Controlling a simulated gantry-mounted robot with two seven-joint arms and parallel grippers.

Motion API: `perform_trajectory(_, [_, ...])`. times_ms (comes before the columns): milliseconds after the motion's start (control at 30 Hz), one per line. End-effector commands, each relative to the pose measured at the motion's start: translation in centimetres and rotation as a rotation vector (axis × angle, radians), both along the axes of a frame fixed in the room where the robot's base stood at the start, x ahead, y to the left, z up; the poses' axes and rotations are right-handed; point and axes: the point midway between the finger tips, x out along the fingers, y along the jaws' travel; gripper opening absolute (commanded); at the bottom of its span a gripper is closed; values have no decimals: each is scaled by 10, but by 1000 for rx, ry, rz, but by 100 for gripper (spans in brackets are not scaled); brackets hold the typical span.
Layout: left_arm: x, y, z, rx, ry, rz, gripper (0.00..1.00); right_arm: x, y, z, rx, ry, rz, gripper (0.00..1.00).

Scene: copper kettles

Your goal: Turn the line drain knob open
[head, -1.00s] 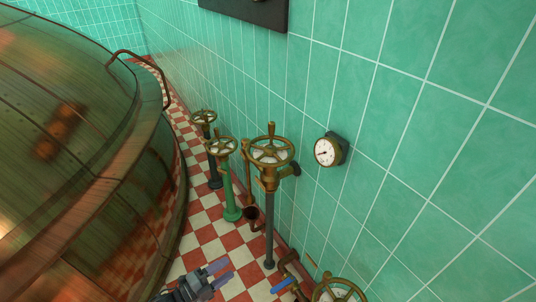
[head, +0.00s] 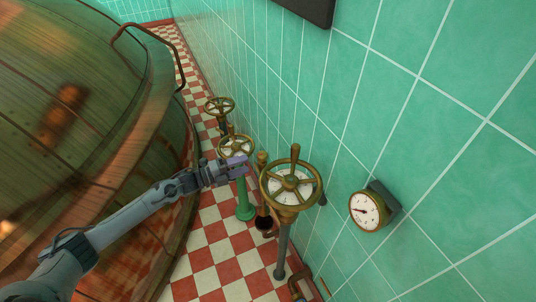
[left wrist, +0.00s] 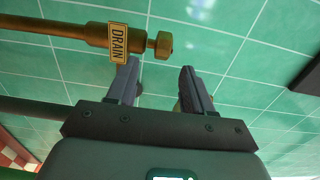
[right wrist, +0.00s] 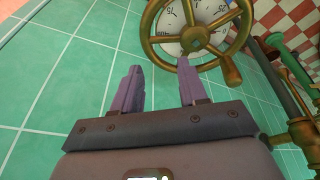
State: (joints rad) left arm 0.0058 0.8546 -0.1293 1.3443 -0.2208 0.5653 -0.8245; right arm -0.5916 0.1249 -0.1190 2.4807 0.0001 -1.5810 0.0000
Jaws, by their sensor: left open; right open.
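The brass drain knob (left wrist: 160,45) sits at the end of a brass pipe (left wrist: 75,35) with a yellow DRAIN label (left wrist: 118,43) in the left wrist view. In the head view a small brass knob (head: 262,158) tops a thin pipe just beyond my left gripper (head: 245,166). My left gripper (left wrist: 158,72) is open and empty. The knob shows between and beyond its fingertips; I cannot tell whether they touch. My right gripper (right wrist: 158,80) is open and empty near a spoked brass handwheel (right wrist: 200,30); it is out of the head view.
A handwheel with a white dial (head: 290,185) stands right of my left gripper. Two more handwheels (head: 219,106) (head: 236,147) stand close behind it. A gauge (head: 367,210) is on the green tiled wall. A large copper kettle (head: 80,130) fills the left, with checkered floor between.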

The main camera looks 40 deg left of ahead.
Motion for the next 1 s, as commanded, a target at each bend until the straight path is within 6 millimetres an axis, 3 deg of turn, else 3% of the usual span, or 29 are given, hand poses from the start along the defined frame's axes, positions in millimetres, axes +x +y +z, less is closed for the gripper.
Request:
perform_trajectory(600, [77,-39,-1,-1,-3,1,51,5,1,-23,5,-12,-3,43])
perform_trajectory(1000, [90,-46,0,0,-1,0,51,5,3,-26,10,-12,-5,43])
